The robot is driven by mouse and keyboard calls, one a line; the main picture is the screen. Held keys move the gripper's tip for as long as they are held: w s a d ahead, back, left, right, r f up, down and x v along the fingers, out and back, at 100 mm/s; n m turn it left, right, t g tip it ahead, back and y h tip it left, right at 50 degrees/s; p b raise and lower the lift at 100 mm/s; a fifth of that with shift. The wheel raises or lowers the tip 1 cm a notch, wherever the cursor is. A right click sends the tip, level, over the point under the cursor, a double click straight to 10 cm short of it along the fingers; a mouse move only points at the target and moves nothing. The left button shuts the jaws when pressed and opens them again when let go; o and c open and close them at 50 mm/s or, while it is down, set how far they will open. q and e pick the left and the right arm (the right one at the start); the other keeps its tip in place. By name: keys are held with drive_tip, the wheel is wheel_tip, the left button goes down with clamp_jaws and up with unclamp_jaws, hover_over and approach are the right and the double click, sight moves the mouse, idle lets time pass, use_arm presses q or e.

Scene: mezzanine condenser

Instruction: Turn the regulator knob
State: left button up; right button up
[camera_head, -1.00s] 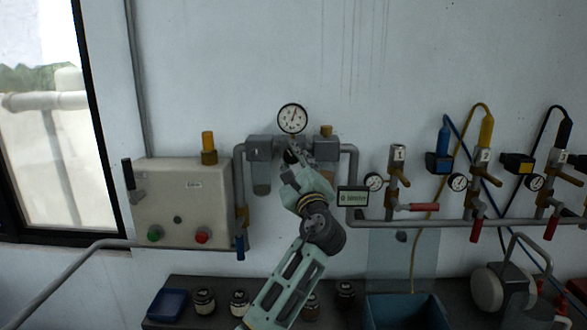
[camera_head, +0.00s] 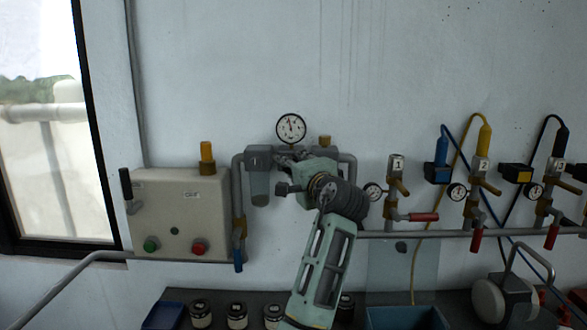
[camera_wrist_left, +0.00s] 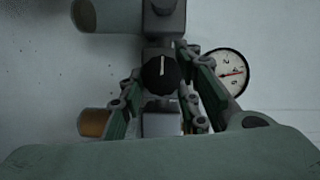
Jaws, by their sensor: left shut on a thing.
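The regulator knob (camera_wrist_left: 160,74) is black and round with a white pointer line, seen in the left wrist view. My left gripper (camera_wrist_left: 158,82) has its green fingers on either side of it, shut on it. In the head view the left gripper (camera_head: 287,163) is at the regulator body (camera_head: 260,160) on the wall, and the gripper and wrist hide the knob. The pressure gauge (camera_head: 291,128) is above the gripper; it also shows in the left wrist view (camera_wrist_left: 228,72) with a red needle. My right gripper is in neither view.
A control box (camera_head: 180,213) with green and red buttons is on the left. Numbered valves with red handles (camera_head: 423,217) and hoses line the pipe on the right. Jars (camera_head: 237,315) and a blue bin (camera_head: 405,318) are on the shelf below.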

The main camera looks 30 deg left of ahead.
use_arm(q)
drive_tip(key=shift+s+r+n+t+h+p, duration=0.15)
drive_tip(key=shift+n+h+p, duration=0.85)
drive_tip(key=shift+n, duration=1)
drive_tip(key=shift+w+n+t+h+p, duration=0.2)
drive_tip(key=shift+n+h+p, duration=0.45)
drive_tip(key=shift+n+h, duration=1.05)
drive_tip(key=shift+s+r+n+t+h+p, duration=0.2)
drive_tip(key=shift+n+h+p, duration=0.6)
drive_tip(key=shift+n, duration=1.5)
drive_tip(key=shift+f, duration=0.15)
drive_tip(key=o, duration=0.9)
drive_tip(key=shift+o, duration=0.6)
drive_tip(key=shift+w, duration=0.2)
drive_tip(key=shift+a+r, duration=0.1)
drive_tip(key=shift+r, duration=0.1)
drive_tip(key=shift+s, duration=0.15)
